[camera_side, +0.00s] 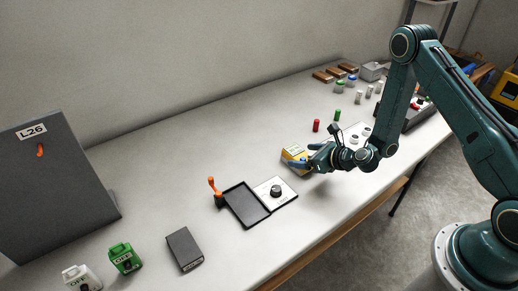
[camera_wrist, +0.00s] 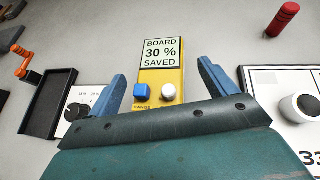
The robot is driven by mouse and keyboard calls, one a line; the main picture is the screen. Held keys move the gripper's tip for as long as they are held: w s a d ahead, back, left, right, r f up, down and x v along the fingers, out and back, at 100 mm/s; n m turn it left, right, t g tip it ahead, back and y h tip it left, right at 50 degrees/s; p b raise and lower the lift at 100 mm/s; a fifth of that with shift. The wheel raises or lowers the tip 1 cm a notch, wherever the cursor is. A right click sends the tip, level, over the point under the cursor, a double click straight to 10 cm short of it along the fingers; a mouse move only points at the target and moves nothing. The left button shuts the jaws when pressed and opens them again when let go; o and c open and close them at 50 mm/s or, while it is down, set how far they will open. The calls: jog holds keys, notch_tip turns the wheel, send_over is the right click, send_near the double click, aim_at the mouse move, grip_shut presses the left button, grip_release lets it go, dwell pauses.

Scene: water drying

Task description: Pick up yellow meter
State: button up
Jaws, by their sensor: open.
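The yellow meter (camera_wrist: 162,70) lies on the table in the wrist view, with a pale screen reading "BOARD 30 % SAVED", a blue button and a white knob. It also shows in the side view (camera_side: 293,152), partly hidden by my gripper. My gripper (camera_wrist: 163,75) is open, with one blue finger on each side of the meter's lower part. The gap between the fingers holds no visible grip on the meter. In the side view my gripper (camera_side: 296,159) is low over the table at the meter's near side. Whether the fingers touch it I cannot tell.
A black tray (camera_side: 225,190) and a white dial panel (camera_side: 287,193) lie left of the meter, with an orange-handled lever (camera_side: 213,188) beside them. A red cylinder (camera_side: 316,126) stands behind the meter. A white panel with a knob (camera_wrist: 298,108) is close on the right.

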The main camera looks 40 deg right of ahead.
aim_at(303, 156)
jog(key=shift+w+a+f, duration=0.1)
jog(key=shift+w+f, duration=0.2)
jog(key=shift+w, duration=0.2)
jog(key=shift+c, duration=0.2)
jog(key=c, duration=1.4)
jog(key=shift+r, duration=0.2)
notch_tip(303, 156, up, 20)
dwell(0.9)
jog(key=shift+n+y, duration=0.6)
jog(key=shift+s+a+r, duration=0.35)
jog(key=shift+s+r, duration=0.45)
jog(key=shift+s, duration=0.05)
jog(key=shift+s+a+r, duration=0.3)
jog(key=shift+s+r, duration=0.5)
